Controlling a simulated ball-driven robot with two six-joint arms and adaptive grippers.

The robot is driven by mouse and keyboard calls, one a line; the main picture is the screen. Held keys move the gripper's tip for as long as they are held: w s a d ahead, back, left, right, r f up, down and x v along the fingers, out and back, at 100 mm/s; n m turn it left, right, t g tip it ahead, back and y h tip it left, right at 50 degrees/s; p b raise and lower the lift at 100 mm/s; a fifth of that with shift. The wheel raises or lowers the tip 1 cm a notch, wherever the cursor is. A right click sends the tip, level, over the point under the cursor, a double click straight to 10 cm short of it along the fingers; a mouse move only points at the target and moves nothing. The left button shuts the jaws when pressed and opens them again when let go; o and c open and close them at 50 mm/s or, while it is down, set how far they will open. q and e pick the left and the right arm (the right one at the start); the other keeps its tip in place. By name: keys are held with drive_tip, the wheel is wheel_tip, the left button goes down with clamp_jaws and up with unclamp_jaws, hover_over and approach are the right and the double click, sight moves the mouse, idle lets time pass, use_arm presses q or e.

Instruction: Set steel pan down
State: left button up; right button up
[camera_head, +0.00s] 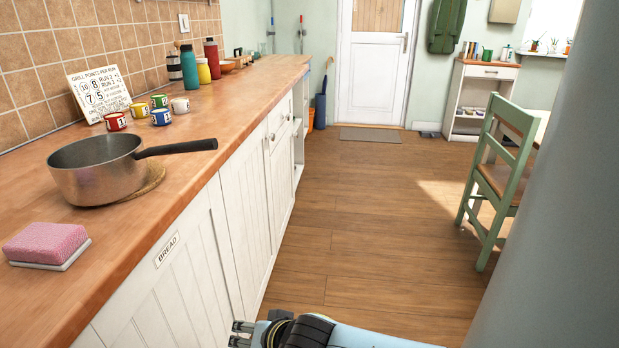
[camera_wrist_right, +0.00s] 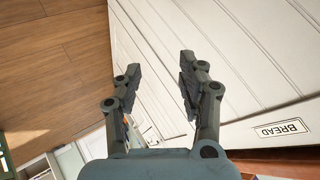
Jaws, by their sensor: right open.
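The steel pan (camera_head: 97,171) sits on the wooden counter (camera_head: 215,110), partly over a round wooden trivet (camera_head: 150,181). Its dark handle points right and slightly away, toward the counter's front edge. The pan looks upright and no gripper touches it. My right gripper (camera_head: 240,334) is low in front of the cabinet doors, at the bottom of the head view and well below the pan. In the right wrist view its two fingers (camera_wrist_right: 158,85) are apart with nothing between them, facing white cabinet panels. My left gripper is not in view.
A pink sponge (camera_head: 47,243) lies on a pale dish near the pan. Several small mugs (camera_head: 161,117) and a number board (camera_head: 99,94) stand behind it. Bottles (camera_head: 189,68) stand farther along. A green chair (camera_head: 500,170) is at right; the floor (camera_head: 370,230) between is clear.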

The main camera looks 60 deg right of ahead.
drive_tip(key=s+f+n+g, duration=0.4)
drive_tip(key=s+f+n, duration=0.1)
drive_tip(key=s+f, duration=0.95)
drive_tip(key=s+f+n+g, duration=0.2)
drive_tip(key=s+f+n, duration=0.1)
drive_tip(key=s, duration=0.7)
drive_tip(key=s+f+n+g+y, duration=0.1)
drive_tip(key=s+f+n, duration=0.3)
drive_tip(key=s, duration=0.6)
wheel_tip(320, 180, down, 2)
drive_tip(key=shift+s+d+f+g, duration=0.2)
drive_tip(key=shift+s+d+g, duration=0.15)
drive_tip(key=shift+g, duration=0.25)
